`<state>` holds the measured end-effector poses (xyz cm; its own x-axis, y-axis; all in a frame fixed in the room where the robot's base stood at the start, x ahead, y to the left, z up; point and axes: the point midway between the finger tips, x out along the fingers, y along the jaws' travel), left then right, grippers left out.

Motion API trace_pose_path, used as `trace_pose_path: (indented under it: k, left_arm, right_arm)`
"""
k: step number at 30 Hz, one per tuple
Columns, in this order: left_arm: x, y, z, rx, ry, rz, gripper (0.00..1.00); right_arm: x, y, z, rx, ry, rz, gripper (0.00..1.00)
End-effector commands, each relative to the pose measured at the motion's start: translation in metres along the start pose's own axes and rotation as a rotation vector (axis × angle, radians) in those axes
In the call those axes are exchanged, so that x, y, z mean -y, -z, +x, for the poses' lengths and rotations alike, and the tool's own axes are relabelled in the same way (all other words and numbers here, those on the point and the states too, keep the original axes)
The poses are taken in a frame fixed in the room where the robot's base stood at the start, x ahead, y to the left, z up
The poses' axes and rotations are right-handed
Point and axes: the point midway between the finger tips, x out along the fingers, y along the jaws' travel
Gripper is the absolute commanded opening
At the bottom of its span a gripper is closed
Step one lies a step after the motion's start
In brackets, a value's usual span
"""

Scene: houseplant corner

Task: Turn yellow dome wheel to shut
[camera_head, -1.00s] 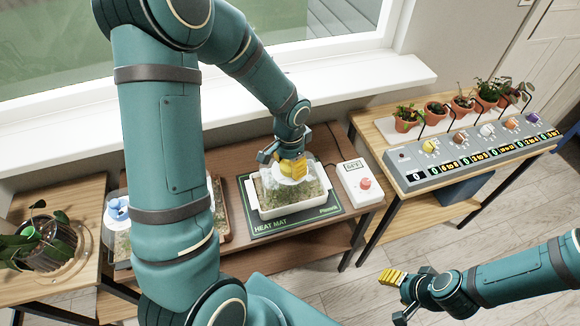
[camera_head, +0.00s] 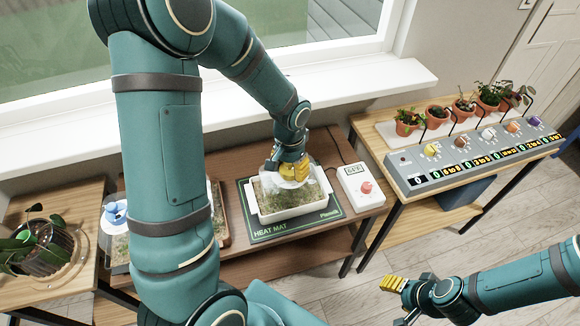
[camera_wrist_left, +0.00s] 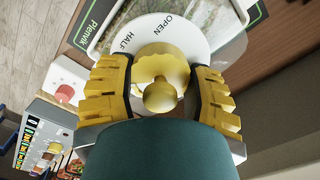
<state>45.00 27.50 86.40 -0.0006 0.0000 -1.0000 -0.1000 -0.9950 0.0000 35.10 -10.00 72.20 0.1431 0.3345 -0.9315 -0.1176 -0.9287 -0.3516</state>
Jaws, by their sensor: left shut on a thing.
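The yellow dome wheel (camera_wrist_left: 162,66) sits on a white round dial plate in the left wrist view, with a round yellow knob at its middle. The plate (camera_wrist_left: 205,40) carries the words OPEN and HALF; its lower part is hidden by my gripper. My left gripper (camera_wrist_left: 160,92) is shut on the wheel, one yellow ribbed finger on each side. In the head view my left gripper (camera_head: 292,172) is over the clear dome (camera_head: 313,188) on the white tray (camera_head: 300,209). My right gripper (camera_head: 396,300) is open, empty and low at the bottom right.
The tray stands on a green heat mat (camera_head: 265,231), with a white control box (camera_head: 360,186) close to its right. Another domed tray with a blue wheel (camera_head: 116,212) is at left. A grey panel (camera_head: 470,158) and potted plants stand at right.

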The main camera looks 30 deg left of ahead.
Motion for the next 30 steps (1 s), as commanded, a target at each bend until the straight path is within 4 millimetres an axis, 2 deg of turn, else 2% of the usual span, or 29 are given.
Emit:
trace_pose_path:
  k: [1,2,3,4,13,17,20,30]
  left_arm:
    - [0.000,0.000,0.000,-0.001,0.000,0.000,0.18]
    - [0.000,0.000,0.000,-0.001,0.000,0.000,0.67]
    - [0.000,0.000,0.000,-0.001,0.000,0.000,0.81]
    - [0.000,0.000,0.000,-0.001,0.000,0.000,0.88]
    - [0.000,0.000,-0.001,-0.001,0.000,0.001,0.88]
    - [0.000,0.001,-0.008,-0.003,0.001,0.000,0.88]
    - [0.000,0.001,-0.023,-0.006,0.000,0.000,0.88]
    - [0.000,0.001,-0.091,-0.006,0.001,0.001,0.88]
  right_arm:
    - [0.000,0.000,0.000,0.000,0.000,0.000,0.56]
    - [0.000,0.000,0.000,0.000,0.000,0.000,0.56]
    - [0.000,0.000,0.000,0.000,0.000,0.000,0.56]
    - [0.000,0.000,0.000,0.000,0.000,0.000,0.56]
    - [0.000,0.000,0.000,0.000,0.000,0.000,0.56]
    - [0.000,0.000,0.000,0.000,0.000,0.000,0.56]
    - [0.000,0.000,0.000,0.000,0.000,0.000,0.56]
    - [0.000,0.000,0.000,0.000,0.000,0.000,0.56]
